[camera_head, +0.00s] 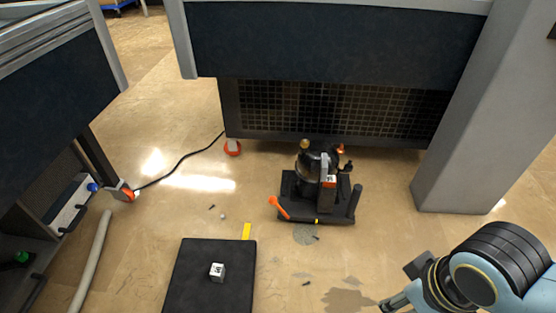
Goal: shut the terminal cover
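The dark vacuum pump (313,168) stands on a black base on the floor, in front of the grille. A small orange and grey box (328,183) with a white label is on its front side. It may be the terminal box, but it is too small to tell whether a cover on it is open or shut. My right gripper (392,303) is at the bottom right, apart from the pump and nearer to me. Its fingers are partly cut off by the frame edge, so their opening cannot be told. My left gripper is not in view.
An orange handle (279,207) sticks out at the base's left front. A black mat (205,285) with a small marked cube (217,271) lies at the bottom. A grey pillar (470,130) stands on the right. Small dark bits and stains lie on the floor before the pump.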

